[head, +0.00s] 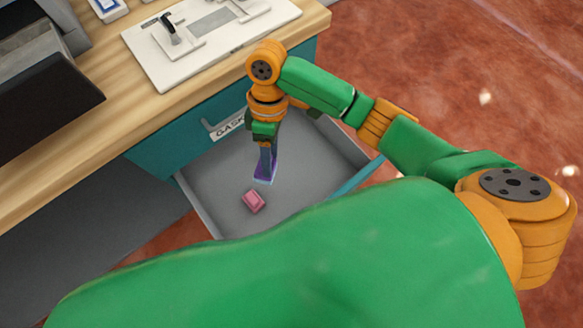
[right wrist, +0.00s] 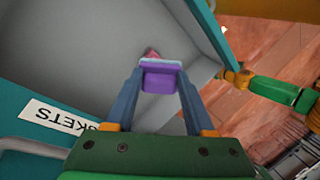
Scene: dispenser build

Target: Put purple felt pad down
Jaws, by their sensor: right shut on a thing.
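My right gripper (head: 266,172) points down into an open grey drawer (head: 215,182) and is shut on the purple felt pad. In the right wrist view the pad (right wrist: 159,80) sits between the two blue fingertips, with a light blue edge on its far side. In the head view only a bit of purple shows at the fingertips. I cannot tell whether the pad touches the drawer floor. My left gripper is not in view.
A pink block (head: 253,202) lies on the drawer floor close to the fingertips. The drawer has a label (right wrist: 58,117) reading "GASKETS", partly hidden in the head view. The wooden worktop (head: 150,120) above carries a white board (head: 215,38). Bare drawer floor surrounds the block.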

